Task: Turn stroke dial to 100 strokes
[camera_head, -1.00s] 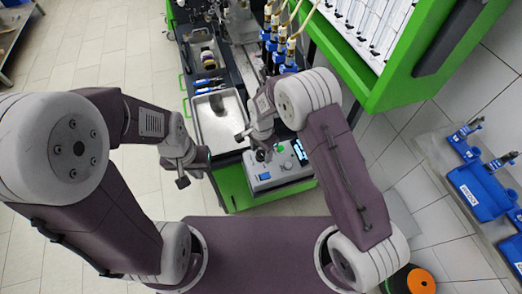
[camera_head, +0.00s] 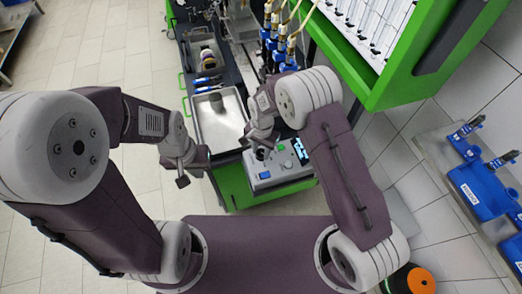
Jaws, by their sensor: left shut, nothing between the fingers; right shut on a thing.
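The grey control box (camera_head: 283,172) stands at the front end of the bench, with a lit display (camera_head: 300,150), a green button (camera_head: 281,147) and a blue part on its front left. A dark round knob (camera_head: 261,153), which looks like the stroke dial, sits on its top left. My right gripper (camera_head: 259,148) is at this knob from above, shut on it; the fingers partly hide it and its setting is too small to read. My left gripper (camera_head: 182,181) is shut and empty, left of the box and apart from it.
Blue-handled tools (camera_head: 207,84) lie further back. A green-framed cabinet (camera_head: 372,95) rises to the right. Blue parts (camera_head: 478,190) lie on a table at far right.

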